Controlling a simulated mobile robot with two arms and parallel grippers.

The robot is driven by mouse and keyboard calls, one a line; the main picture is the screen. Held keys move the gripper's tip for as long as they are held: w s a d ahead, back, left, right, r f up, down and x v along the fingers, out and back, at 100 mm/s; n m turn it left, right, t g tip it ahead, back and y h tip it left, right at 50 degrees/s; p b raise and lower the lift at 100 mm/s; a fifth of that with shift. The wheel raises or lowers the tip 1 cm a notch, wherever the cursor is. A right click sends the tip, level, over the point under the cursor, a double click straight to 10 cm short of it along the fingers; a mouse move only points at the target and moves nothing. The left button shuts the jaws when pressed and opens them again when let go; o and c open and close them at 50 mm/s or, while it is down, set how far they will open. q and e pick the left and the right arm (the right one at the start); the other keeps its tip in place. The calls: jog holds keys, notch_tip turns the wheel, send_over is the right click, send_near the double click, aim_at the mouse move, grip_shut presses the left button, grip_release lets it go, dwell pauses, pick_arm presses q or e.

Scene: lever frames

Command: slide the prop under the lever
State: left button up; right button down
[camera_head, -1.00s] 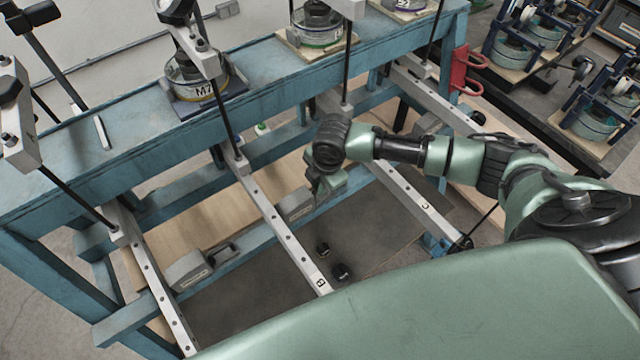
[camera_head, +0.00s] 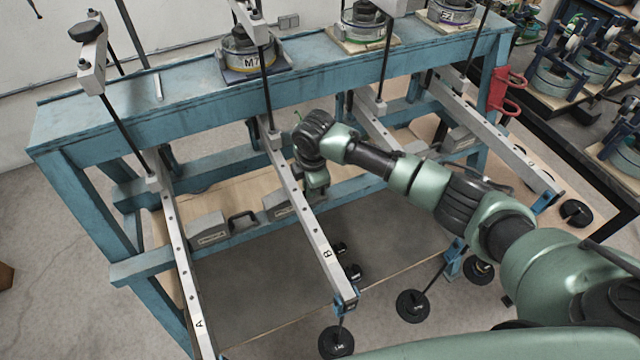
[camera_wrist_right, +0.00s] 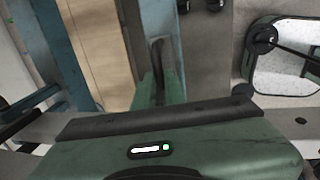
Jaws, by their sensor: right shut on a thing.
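Lever B (camera_head: 316,235) is a long grey bar with holes, running from the blue frame toward me. A grey wedge-like prop (camera_head: 280,205) sits on the frame's low rail, its body showing just left of lever B. My right gripper (camera_head: 316,190) is low on the right side of lever B. It is shut on the prop's dark handle, which shows between the green fingers in the right wrist view (camera_wrist_right: 158,65). The lever crosses between the visible prop body and the gripper, hiding the part between them. Contact between lever and prop cannot be told. My left gripper is not in view.
Lever A (camera_head: 181,265) with a second handled prop (camera_head: 208,230) stands left. Lever C (camera_head: 495,140) and a third prop (camera_head: 457,138) are right. Black weights (camera_head: 335,342) hang or lie near the lever ends. The blue frame (camera_head: 130,115) spans behind.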

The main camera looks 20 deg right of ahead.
jog(key=shift+s+a, duration=0.1)
jog(key=shift+a, duration=0.25)
jog(key=c, duration=1.5)
grip_release()
jog(key=shift+a, duration=0.1)
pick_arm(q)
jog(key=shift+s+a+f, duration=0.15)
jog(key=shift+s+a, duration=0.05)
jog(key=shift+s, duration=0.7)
pick_arm(e)
jog(key=shift+r, duration=0.1)
jog(key=shift+d+r, duration=0.25)
jog(key=shift+r, duration=0.1)
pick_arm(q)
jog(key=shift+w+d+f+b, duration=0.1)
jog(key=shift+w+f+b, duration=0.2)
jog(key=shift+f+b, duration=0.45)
pick_arm(e)
jog(key=r, duration=0.3)
jog(key=s+r, duration=0.1)
jog(key=r, duration=0.2)
jog(key=shift+s+a+r, duration=0.1)
jog(key=shift+s+r, duration=0.1)
jog(key=shift+r, duration=0.2)
